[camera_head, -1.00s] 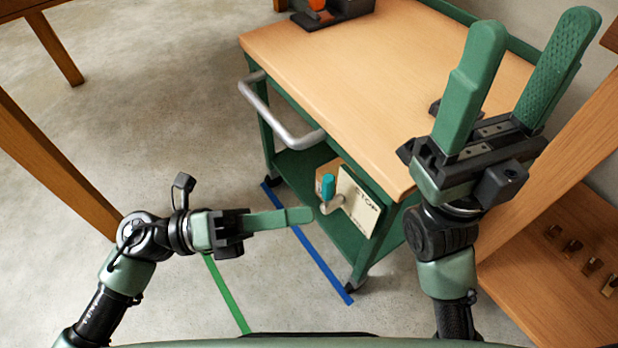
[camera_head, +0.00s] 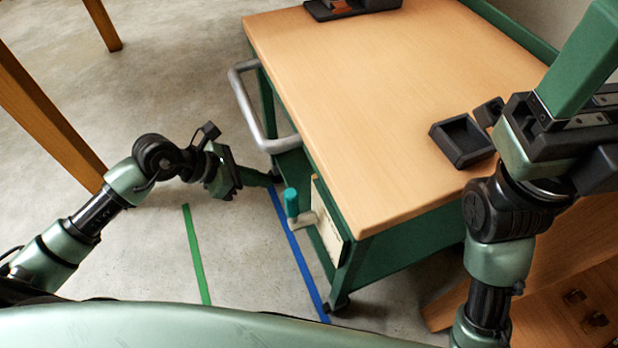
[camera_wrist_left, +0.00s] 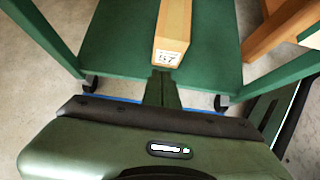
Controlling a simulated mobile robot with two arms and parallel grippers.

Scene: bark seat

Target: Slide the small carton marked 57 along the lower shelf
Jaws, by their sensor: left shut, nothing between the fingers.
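The small carton (camera_wrist_left: 172,30) is light brown with a white label marked 57 (camera_wrist_left: 168,58). It lies on the green lower shelf (camera_wrist_left: 110,45) in the left wrist view, its labelled end facing me. My left gripper (camera_wrist_left: 161,78) is shut and empty, its tip just before that end; I cannot tell whether they touch. In the head view the left gripper (camera_head: 258,178) points at the cart's side under the top; the carton is hidden there. My right gripper (camera_head: 585,65) is raised at the right edge, partly cut off, its jaws open.
The cart's wooden top (camera_head: 370,110) overhangs the shelf. A grey handle (camera_head: 252,115) and a teal-capped lever (camera_head: 292,203) stick out near my left arm. A black tray (camera_head: 462,140) sits on top. Green tape (camera_head: 195,255) and blue tape (camera_head: 300,260) mark the floor.

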